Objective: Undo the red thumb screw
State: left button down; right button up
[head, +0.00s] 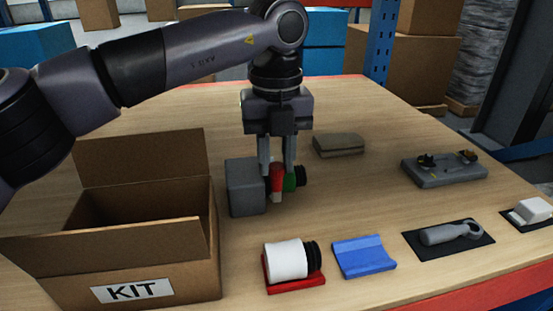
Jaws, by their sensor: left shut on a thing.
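The red thumb screw (277,172) shows as a small red upright piece with a pale lower end, beside a grey block (245,188) on the wooden table. The fingertips partly hide the contact. My right gripper is not in view.
An open cardboard KIT box (158,284) stands at the left. In front lie a white cylinder (286,259) on a red base, a blue cradle (364,256) and a grey tool (450,233) on a black mat. A grey fixture (445,175) is at the right.

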pick_arm(q)
jog(key=n+b, duration=0.1)
jog(key=n, duration=0.4)
jog(key=n+b, duration=0.1)
jog(key=n, duration=0.1)
jog(key=shift+n, duration=0.3)
jog(key=shift+n+b, duration=0.3)
jog(key=shift+n, duration=0.5)
jog(key=shift+r, duration=0.1)
jog(key=c, duration=0.9)
grip_release()
jog(key=shift+o, duration=0.2)
